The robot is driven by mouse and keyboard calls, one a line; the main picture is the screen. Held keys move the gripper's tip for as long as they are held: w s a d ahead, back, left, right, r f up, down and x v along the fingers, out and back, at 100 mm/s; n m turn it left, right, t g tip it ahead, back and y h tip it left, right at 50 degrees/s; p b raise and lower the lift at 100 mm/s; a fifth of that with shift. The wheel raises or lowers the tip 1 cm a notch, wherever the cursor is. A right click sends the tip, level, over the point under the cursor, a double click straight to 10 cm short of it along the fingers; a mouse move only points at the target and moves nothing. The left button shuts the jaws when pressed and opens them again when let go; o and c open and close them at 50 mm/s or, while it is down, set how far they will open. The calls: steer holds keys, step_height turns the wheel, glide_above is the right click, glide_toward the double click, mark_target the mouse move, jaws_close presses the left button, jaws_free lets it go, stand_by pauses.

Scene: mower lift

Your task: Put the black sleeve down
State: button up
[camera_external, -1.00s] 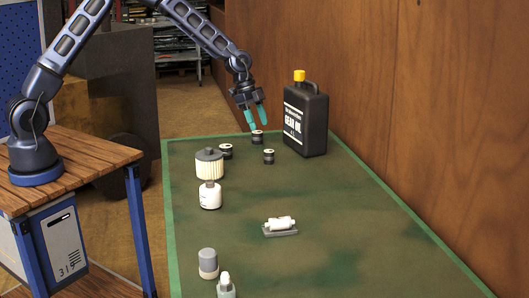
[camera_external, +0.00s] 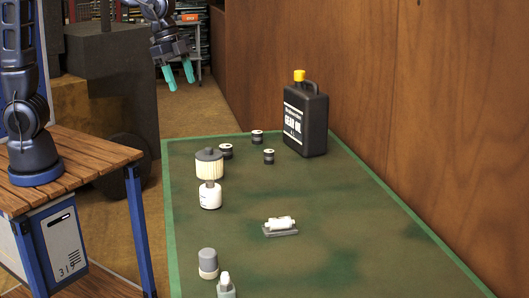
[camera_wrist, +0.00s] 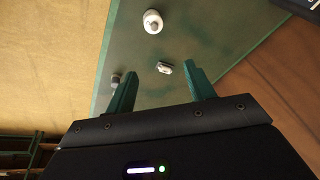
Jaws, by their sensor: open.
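Three small black sleeves with pale tops stand upright at the far end of the green bench top. One (camera_external: 257,137) is near the far edge, one (camera_external: 226,151) is to its left beside the ribbed filter, and one (camera_external: 269,157) is nearer the oil can. My gripper (camera_external: 180,80) is open and empty, raised beyond the far left corner of the bench and apart from all the sleeves. In the wrist view its two teal fingers (camera_wrist: 159,73) are spread. I cannot tell the sleeves apart there.
A black gear oil can (camera_external: 306,120) with a yellow cap stands by the wooden wall. A ribbed filter (camera_external: 209,165), a white bottle (camera_external: 210,197), a white part on a grey holder (camera_external: 280,226) and two small containers line the bench. The right middle is clear.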

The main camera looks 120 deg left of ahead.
steer(key=s+d+r, duration=0.2)
steer(key=s+d, duration=0.9)
steer(key=s, duration=0.2)
steer(key=s+d+r+t+h, duration=0.1)
steer(key=s+d+r, duration=0.1)
steer(key=s+d, duration=0.9)
steer(key=shift+s+d+r+n, duration=0.15)
steer(key=shift+s+r+n, duration=0.25)
steer(key=shift+s, duration=0.75)
steer(key=shift+o, duration=1.1)
